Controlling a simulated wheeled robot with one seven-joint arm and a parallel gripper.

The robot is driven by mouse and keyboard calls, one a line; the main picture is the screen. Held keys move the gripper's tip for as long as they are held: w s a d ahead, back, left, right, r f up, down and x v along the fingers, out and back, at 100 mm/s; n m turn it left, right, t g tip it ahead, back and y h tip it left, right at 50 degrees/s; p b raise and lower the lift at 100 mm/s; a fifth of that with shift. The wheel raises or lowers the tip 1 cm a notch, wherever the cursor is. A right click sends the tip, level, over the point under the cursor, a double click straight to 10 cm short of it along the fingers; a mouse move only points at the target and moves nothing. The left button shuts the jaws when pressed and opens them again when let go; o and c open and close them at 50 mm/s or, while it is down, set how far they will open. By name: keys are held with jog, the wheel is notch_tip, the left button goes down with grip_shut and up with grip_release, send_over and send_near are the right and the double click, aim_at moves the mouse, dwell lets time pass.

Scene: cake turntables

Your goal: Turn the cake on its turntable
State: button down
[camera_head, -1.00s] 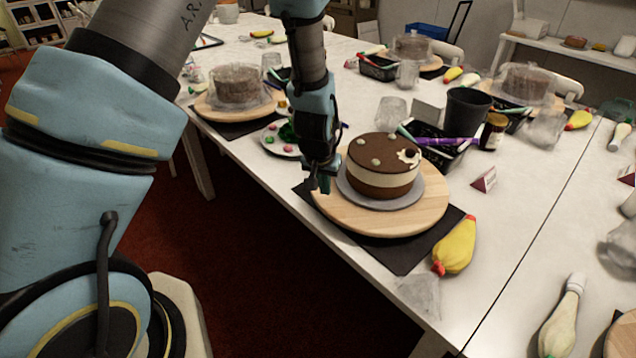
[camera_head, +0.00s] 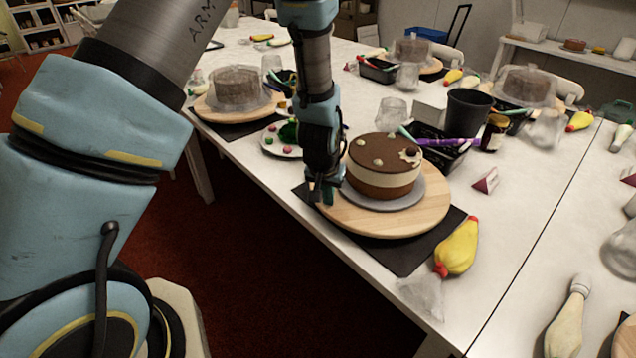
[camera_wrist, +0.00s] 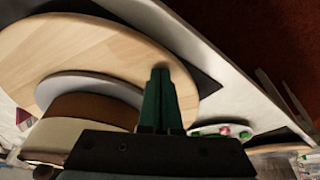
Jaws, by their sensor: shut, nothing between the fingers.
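The cake (camera_head: 384,180) has a brown top, a cream middle band and a brown base, with pale dots and a flower decoration on top. It sits on a grey board (camera_head: 412,198) on the round wooden turntable (camera_head: 385,222). My gripper (camera_head: 327,198) points down at the turntable's left edge, beside the cake and apart from it. In the wrist view its green fingers (camera_wrist: 160,78) are together and empty, over the wooden disc (camera_wrist: 85,50) near its rim. I cannot tell whether the fingertips touch the wood. The cake's side (camera_wrist: 95,108) is partly hidden behind the gripper body.
A black mat (camera_head: 408,258) lies under the turntable. A yellow piping bag (camera_head: 458,247) lies close on the right. A plate of coloured sweets (camera_head: 280,140), a black cup (camera_head: 466,112) and a dark tray (camera_head: 440,153) stand behind. Other cakes on turntables are farther back.

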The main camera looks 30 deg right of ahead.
aim_at(341, 213)
jog(key=shift+s, duration=0.7)
jog(key=shift+s+d, duration=0.1)
jog(key=shift+s, duration=0.05)
jog(key=shift+s+d, duration=0.2)
jog(key=shift+s, duration=0.45)
jog(key=shift+s+d, duration=0.2)
jog(key=shift+s, duration=0.4)
jog(key=shift+r+p, duration=1.35)
jog(key=shift+r, duration=0.15)
jog(key=shift+f, duration=0.1)
